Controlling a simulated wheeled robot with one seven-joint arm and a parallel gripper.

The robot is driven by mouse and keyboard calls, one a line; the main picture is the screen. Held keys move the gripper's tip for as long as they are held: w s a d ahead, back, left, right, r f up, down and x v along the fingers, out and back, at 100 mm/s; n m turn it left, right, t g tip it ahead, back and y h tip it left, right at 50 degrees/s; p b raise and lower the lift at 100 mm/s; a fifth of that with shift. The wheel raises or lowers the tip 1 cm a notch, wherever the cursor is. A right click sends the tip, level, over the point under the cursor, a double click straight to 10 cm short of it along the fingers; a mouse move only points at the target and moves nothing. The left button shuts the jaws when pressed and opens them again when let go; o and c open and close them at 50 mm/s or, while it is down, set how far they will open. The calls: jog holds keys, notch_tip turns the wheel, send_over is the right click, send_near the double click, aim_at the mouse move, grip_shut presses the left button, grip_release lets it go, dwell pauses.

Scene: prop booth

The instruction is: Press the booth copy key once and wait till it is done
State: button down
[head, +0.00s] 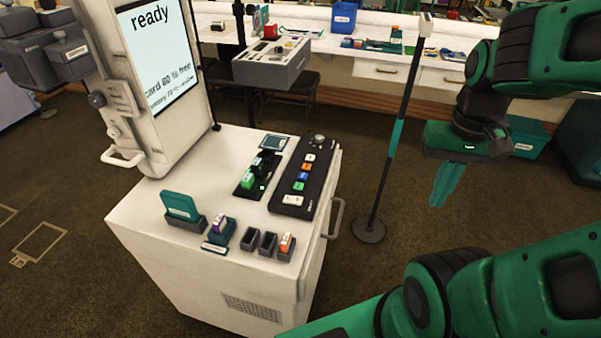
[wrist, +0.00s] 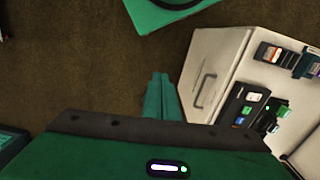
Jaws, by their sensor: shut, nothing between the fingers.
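A black key panel (head: 305,178) lies on top of the white booth cabinet (head: 150,210). It carries several coloured keys, among them an orange, a blue and a green one, plus a white key and a round knob. Their labels are too small to read, so I cannot tell which is the copy key. The screen (head: 160,50) reads "ready", with a line about card free space below. My gripper (head: 437,204) is shut and empty, pointing down, in the air right of the cabinet and apart from it. In the wrist view its fingers (wrist: 159,78) are together, left of the panel (wrist: 238,110).
A thin stand (head: 392,150) rises from the floor between my gripper and the cabinet. A black holder (head: 240,191) with green blocks lies beside the panel. Small holders line the cabinet's front. A grey tray (head: 265,73) and a cluttered bench stand behind.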

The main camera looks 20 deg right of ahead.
jog(key=n+t+h, duration=0.5)
jog(key=t+h, duration=0.1)
jog(key=h, duration=0.2)
send_over(300, 178)
notch_tip(300, 178, down, 3)
jog(key=shift+f, duration=0.15)
jog(key=shift+f, duration=0.1)
jog(key=shift+f, duration=4.3)
jog(key=shift+g, duration=0.3)
jog(key=shift+f+m, duration=0.3)
jog(key=shift+f, duration=0.1)
